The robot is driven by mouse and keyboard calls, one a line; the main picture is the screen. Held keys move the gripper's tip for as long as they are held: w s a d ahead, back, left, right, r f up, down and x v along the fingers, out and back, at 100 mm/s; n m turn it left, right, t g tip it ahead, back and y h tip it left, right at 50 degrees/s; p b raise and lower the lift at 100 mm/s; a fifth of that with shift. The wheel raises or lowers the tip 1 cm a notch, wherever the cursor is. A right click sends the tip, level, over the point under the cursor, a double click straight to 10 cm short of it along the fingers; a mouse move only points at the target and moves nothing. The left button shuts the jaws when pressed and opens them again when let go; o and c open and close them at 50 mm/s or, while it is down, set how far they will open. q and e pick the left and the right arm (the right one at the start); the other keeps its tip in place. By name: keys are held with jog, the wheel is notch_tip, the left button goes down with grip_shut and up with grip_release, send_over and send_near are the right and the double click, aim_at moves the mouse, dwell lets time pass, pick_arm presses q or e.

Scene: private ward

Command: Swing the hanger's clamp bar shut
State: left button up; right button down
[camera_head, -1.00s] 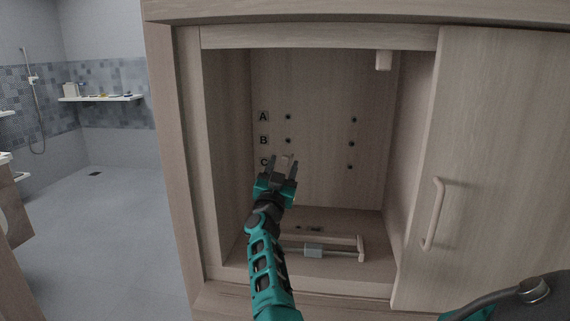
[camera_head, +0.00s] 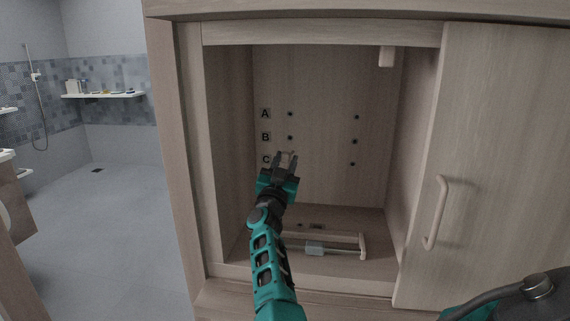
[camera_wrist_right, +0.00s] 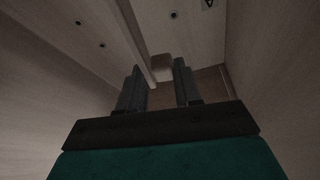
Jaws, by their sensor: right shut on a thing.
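The hanger (camera_head: 362,247) lies on the cabinet floor, with a pale end piece, a thin metal rod and a grey sliding block (camera_head: 314,248). A pale wooden bar (camera_head: 335,237) runs just behind the rod; I cannot tell if it is the clamp bar. My arm hides the hanger's left end. My right gripper (camera_head: 286,160) is above and behind it, near the back panel at label C. It is shut on a small pale piece (camera_wrist_right: 162,68) between the fingertips, probably a peg. My left gripper is not in view.
The back panel has holes in rows by labels A (camera_head: 265,114), B and C. A pale block (camera_head: 386,57) hangs at the cabinet's top right. A door with a handle (camera_head: 436,212) covers the right side. The cabinet's upper middle is clear.

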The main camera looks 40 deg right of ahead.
jog(key=shift+s+d, duration=0.15)
jog(key=shift+s, duration=0.05)
dwell(0.6)
jog(key=s+d+f+m+g+p, duration=0.1)
jog(key=s+d+f+m+g, duration=0.3)
jog(key=s+d+m, duration=0.3)
jog(key=shift+s+f+m+g+h+p, duration=0.4)
jog(key=shift+s+f+m, duration=0.45)
jog(key=shift+m, duration=0.55)
jog(key=c, duration=0.9)
grip_release()
jog(key=shift+s+a+f, duration=0.1)
